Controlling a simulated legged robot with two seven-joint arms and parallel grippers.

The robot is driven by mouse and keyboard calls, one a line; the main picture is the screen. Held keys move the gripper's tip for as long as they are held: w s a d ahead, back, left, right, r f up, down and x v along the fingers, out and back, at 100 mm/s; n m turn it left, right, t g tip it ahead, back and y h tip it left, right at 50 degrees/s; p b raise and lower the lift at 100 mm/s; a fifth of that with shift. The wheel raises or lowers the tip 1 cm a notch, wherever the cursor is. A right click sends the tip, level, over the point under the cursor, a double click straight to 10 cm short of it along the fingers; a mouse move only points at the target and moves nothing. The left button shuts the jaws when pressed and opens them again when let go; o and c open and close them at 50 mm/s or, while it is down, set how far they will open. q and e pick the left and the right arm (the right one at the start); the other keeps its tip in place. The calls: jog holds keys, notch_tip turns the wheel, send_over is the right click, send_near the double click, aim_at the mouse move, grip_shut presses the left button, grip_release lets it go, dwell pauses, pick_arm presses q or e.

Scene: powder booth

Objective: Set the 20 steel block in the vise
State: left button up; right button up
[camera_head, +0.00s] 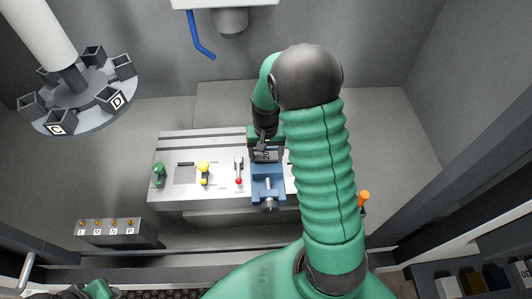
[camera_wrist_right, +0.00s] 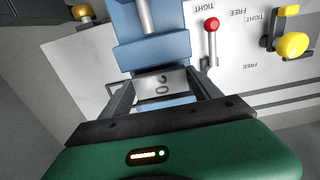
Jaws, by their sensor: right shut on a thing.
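The steel block (camera_wrist_right: 160,84) is pale grey with dark digits, upside down in the right wrist view. My right gripper (camera_wrist_right: 163,92) is shut on it, one dark finger on each side. In the head view the right gripper (camera_head: 264,146) is over the back of the blue vise (camera_head: 268,187), largely hidden by my arm. In the wrist view the block is between the blue front part of the vise (camera_wrist_right: 152,52) and a blue strip; I cannot tell whether it rests on the vise. A green and dark part of my left arm shows at the bottom left; its fingers are unclear.
A red-knobbed lever (camera_head: 238,180) stands left of the vise, beside TIGHT and FREE labels. A yellow knob (camera_head: 204,167) and a green one (camera_head: 159,169) are further left. A round carousel (camera_head: 68,122) carries lettered bins. A blue hose (camera_head: 199,36) hangs behind.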

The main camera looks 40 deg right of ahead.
jog(key=shift+f, duration=0.3)
jog(key=shift+f+b, duration=0.55)
jog(key=shift+f, duration=0.25)
jog(key=o, duration=1.9)
